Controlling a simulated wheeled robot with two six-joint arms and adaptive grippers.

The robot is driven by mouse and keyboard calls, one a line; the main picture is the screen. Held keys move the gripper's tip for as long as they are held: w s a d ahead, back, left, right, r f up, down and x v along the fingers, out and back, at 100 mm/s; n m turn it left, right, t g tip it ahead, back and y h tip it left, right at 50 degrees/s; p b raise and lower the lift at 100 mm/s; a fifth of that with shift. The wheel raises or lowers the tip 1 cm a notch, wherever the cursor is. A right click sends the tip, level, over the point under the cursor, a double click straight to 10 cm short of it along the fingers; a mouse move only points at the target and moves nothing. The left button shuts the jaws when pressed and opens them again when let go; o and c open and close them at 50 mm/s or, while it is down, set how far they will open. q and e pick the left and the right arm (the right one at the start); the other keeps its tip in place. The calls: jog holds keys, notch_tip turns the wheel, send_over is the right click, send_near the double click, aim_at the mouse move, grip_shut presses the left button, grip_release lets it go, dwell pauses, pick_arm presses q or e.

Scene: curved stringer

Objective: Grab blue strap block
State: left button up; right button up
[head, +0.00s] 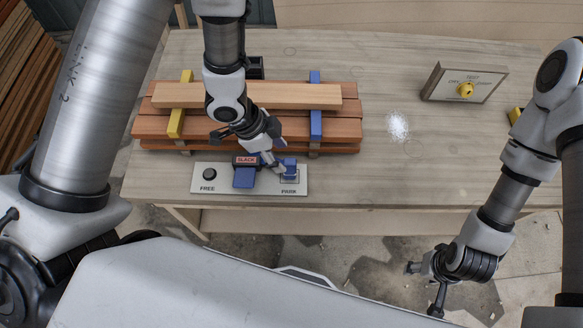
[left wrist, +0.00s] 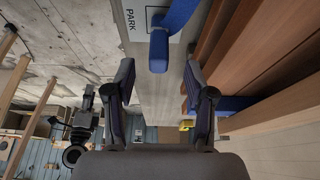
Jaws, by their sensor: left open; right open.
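A blue strap block (head: 290,163) sits at the PARK end of a pale panel (head: 216,186). In the left wrist view a blue block end (left wrist: 159,52) with a strap (left wrist: 182,14) lies beside the PARK lettering, ahead of the finger gap. My left gripper (head: 277,166) is open, beside the block at the panel; its fingers (left wrist: 159,78) show nothing held between them. Part of the block is hidden by the gripper. A second blue piece (head: 244,178) lies under the red SLACK label. My right gripper (head: 421,288) is open and empty, off the table's front edge.
Stacked boards (head: 250,96) lie behind the panel, crossed by a yellow strap (head: 180,105) and a blue strap (head: 315,104). A black knob (head: 209,173) marks FREE. The right tabletop is mostly clear.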

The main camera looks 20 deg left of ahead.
aim_at(286, 161)
pick_arm(q)
jog(key=x, duration=0.2)
jog(key=d+p+x, duration=0.1)
jog(key=x, duration=0.2)
jog(key=shift+f, duration=0.15)
jog(key=shift+w+d+f, duration=0.1)
jog(key=shift+f, duration=0.2)
jog(key=shift+a, duration=0.3)
grip_shut()
jog(key=shift+d, duration=0.15)
